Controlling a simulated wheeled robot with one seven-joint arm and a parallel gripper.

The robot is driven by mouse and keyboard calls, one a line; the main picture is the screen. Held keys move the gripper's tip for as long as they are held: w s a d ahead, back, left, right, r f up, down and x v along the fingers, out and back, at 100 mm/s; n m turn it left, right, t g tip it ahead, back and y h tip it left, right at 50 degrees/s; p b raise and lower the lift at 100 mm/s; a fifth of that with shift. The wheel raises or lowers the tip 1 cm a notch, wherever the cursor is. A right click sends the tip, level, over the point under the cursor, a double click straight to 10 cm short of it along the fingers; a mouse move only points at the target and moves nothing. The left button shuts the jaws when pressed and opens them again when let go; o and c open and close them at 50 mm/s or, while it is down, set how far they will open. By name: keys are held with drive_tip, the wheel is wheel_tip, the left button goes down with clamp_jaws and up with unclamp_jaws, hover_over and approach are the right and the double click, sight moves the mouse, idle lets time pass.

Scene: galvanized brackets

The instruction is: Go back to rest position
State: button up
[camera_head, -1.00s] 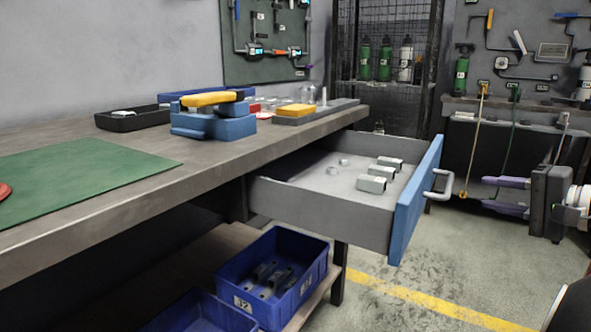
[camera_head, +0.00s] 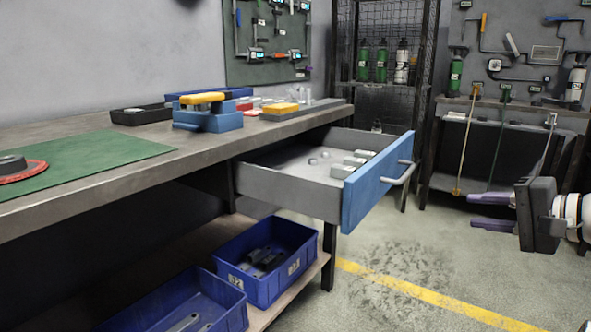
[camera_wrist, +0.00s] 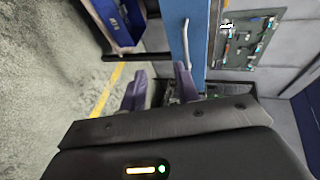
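My gripper (camera_head: 491,211) is at the right of the head view, over open floor. Its two purple fingers are spread apart with nothing between them. They also show in the wrist view (camera_wrist: 160,88), pointing toward the workbench. The gripper is to the right of the blue drawer front (camera_head: 372,187) and clear of its silver handle (camera_head: 398,174). The drawer stands pulled out and holds several grey metal brackets (camera_head: 353,161).
The workbench (camera_head: 75,195) carries a green mat (camera_head: 90,165), a blue fixture with a yellow top (camera_head: 208,113) and a black tray (camera_head: 141,115). Blue bins (camera_head: 262,260) stand on the lower shelf. The floor right of the drawer is clear.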

drive_tip(key=s+a+f+n+g+h+p, duration=0.3)
drive_tip(key=s+a+f+n+h+p, duration=0.1)
drive_tip(key=s+a, duration=0.4)
drive_tip(key=s+a+f+n+g+h+p, duration=0.3)
drive_tip(key=s+a, duration=0.5)
drive_tip(key=a, duration=0.3)
wheel_tip(320, 180, down, 2)
drive_tip(key=n+h+p, duration=0.1)
drive_tip(key=n+p, duration=0.1)
drive_tip(key=n, duration=0.1)
drive_tip(key=shift+s+a, duration=0.25)
drive_tip(key=shift+s, duration=0.05)
